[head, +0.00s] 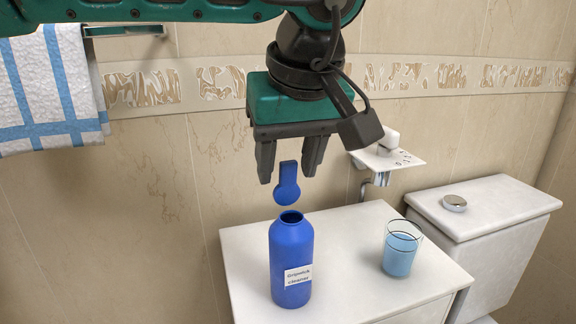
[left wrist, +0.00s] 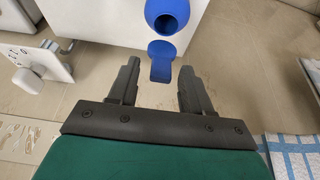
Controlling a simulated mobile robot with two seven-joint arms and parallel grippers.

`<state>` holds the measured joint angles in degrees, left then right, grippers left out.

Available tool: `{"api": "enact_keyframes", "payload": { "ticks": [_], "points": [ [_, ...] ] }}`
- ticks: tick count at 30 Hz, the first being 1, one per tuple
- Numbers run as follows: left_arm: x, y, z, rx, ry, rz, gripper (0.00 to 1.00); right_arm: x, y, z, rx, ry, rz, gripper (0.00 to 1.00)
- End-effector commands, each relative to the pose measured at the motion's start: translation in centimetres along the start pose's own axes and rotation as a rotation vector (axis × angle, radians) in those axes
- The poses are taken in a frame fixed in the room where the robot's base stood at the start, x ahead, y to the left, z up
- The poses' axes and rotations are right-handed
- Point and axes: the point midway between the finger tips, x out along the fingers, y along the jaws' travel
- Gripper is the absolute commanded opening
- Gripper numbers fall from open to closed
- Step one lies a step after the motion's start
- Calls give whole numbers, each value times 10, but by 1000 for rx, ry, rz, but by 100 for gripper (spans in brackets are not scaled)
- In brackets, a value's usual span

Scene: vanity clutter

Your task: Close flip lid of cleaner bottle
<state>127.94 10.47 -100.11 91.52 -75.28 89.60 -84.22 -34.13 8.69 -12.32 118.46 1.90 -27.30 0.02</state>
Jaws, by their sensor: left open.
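The blue cleaner bottle (head: 291,262) stands upright on the white cabinet top, with a white label on its front. Its mouth is open, and the blue flip lid (head: 288,188) stands swung up behind the opening. In the left wrist view the bottle (left wrist: 166,14) shows at the top, with the lid (left wrist: 161,60) pointing toward my gripper. My left gripper (head: 290,172) is open and points down above the bottle. Its fingers are on either side of the lid's upper end in the picture, with visible gaps; it also shows in the left wrist view (left wrist: 157,75). My right gripper is not in view.
A glass of blue liquid (head: 400,252) stands on the white cabinet (head: 345,245) to the right of the bottle. A toilet tank (head: 495,205) is further right. A wall-mounted fixture (head: 388,158) is behind, and a striped towel (head: 48,90) hangs at left.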

Motion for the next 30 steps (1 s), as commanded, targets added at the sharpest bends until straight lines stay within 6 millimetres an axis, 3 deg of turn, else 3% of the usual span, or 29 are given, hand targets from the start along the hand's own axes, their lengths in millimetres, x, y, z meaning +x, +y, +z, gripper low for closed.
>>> {"api": "enact_keyframes", "payload": {
  "ticks": [9, 24, 30],
  "points": [
    [2, 0, 0, 0, 0, 0, 49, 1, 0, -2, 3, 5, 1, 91],
    [2, 0, 0, 0, 0, 0, 1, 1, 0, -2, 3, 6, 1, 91],
    [2, 0, 0, 0, 2, 0, 0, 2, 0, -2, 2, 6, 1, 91]
  ]
}}
